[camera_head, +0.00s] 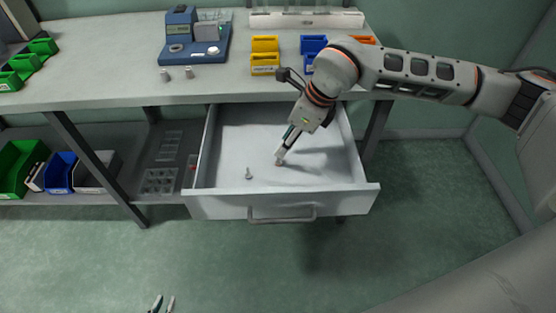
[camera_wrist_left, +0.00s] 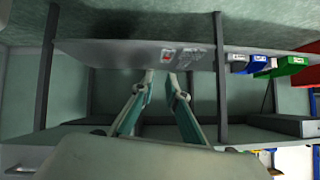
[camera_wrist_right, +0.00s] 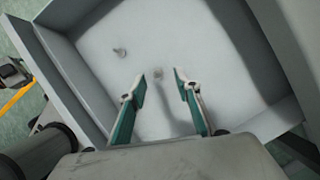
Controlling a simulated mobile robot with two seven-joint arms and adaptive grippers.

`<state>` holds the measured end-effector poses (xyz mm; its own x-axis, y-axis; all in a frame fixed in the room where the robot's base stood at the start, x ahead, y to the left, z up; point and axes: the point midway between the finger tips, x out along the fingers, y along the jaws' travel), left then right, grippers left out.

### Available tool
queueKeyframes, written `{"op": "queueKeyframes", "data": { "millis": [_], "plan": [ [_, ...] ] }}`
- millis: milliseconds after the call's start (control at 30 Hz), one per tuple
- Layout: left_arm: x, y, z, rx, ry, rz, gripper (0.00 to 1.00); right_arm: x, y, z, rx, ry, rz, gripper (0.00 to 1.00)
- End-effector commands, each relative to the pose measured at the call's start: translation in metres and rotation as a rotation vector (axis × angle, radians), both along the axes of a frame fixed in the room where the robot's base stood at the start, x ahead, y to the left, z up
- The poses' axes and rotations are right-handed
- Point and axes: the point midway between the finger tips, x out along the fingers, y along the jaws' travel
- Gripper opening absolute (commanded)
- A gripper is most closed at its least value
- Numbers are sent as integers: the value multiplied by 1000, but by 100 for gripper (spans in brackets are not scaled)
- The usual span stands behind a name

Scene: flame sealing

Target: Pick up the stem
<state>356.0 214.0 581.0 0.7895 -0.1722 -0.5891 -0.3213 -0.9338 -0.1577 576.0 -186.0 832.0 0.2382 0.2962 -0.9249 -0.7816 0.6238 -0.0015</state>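Two small metallic pieces lie on the floor of the open drawer (camera_head: 230,207); I cannot tell which is the stem. One piece (camera_head: 248,174) has a thin shank and a wider end, and lies left of my right gripper (camera_head: 283,152); it also shows in the right wrist view (camera_wrist_right: 119,52). The other piece (camera_head: 279,162) is just below the right fingertips and appears ahead between them in the right wrist view (camera_wrist_right: 158,73). My right gripper is open, empty and pointing down into the drawer. My left gripper (camera_head: 163,303) is open and empty, low in front of the bench.
The bench top (camera_head: 110,92) holds a blue instrument (camera_head: 182,35), two small metal parts (camera_head: 178,73) and yellow bins (camera_head: 265,60). Green bins (camera_head: 40,46) stand at the left. A lower shelf holds a clear tray (camera_head: 160,181). Drawer walls surround my right gripper.

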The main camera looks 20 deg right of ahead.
Motion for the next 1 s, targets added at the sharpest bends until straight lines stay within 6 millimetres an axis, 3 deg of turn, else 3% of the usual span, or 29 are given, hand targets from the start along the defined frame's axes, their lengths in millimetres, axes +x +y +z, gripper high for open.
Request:
{"op": "queueKeyframes", "data": {
  "millis": [433, 700, 833, 1000],
  "plan": [
    [-4, 1, -11, 7, 12, -2, 14, 3, 18, -50, 3, 3, 1, 33],
    [4, 2, -2, 9, -8, -1, 14, 5, 19, -51, 3, -1, 0, 33],
    [5, 2, -1, 8, -10, 0, 14, 5, 19, -51, 3, -1, 0, 6],
    [4, 2, -3, 8, -7, -1, 14, 5, 19, -51, 3, -1, 0, 5]
  ]
}}
